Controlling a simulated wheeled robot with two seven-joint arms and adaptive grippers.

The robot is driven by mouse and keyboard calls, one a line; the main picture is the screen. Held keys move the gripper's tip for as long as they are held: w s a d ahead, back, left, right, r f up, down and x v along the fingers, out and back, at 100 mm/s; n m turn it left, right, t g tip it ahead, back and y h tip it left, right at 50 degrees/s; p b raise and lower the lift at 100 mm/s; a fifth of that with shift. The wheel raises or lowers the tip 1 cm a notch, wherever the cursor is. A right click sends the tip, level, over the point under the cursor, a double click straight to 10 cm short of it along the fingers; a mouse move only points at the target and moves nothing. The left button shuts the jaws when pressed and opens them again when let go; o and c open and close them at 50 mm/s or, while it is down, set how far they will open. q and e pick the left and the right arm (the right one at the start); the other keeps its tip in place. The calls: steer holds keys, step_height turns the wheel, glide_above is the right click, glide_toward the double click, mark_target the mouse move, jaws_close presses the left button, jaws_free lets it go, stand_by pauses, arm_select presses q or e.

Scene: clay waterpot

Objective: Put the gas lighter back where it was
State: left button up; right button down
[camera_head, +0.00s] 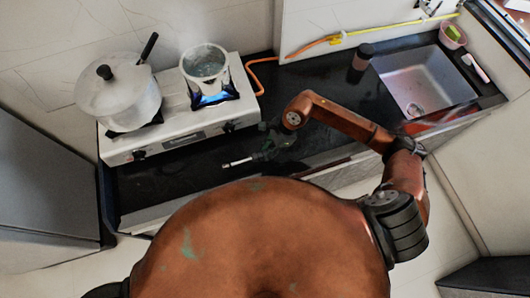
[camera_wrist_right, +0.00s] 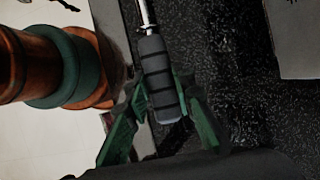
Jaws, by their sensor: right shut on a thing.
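The gas lighter (camera_head: 236,163) has a thin silvery tip that points left over the dark countertop in the head view. In the right wrist view, its grey handle with black bands (camera_wrist_right: 160,78) sits between my green finger pads. My right gripper (camera_head: 266,149) is shut on that handle, in front of the stove's right side; it also shows in the right wrist view (camera_wrist_right: 162,90). Whether the lighter touches the counter cannot be told. My left gripper is not in view.
A white gas stove (camera_head: 180,133) carries a lidded pot (camera_head: 118,98) and an open pot (camera_head: 205,62) over a blue flame. An orange hose (camera_head: 262,60) runs behind. A dark cup (camera_head: 361,60) stands beside the sink (camera_head: 425,85). The countertop (camera_head: 315,80) is clear between stove and cup.

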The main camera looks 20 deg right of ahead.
mark_target(265, 154)
steer(key=shift+w+f, duration=0.8)
steer(key=shift+f, duration=0.2)
step_height(265, 154, down, 3)
steer(key=shift+p, duration=0.4)
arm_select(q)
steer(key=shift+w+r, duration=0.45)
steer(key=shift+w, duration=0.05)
arm_select(e)
steer(key=shift+w+f, duration=0.1)
steer(key=shift+f, duration=0.05)
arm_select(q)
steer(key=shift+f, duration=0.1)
arm_select(e)
steer(key=c, duration=2.1)
jaws_free()
steer(key=shift+f, duration=0.15)
steer(key=o, duration=0.4)
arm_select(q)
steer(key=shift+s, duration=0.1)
arm_select(e)
steer(key=shift+o, duration=0.2)
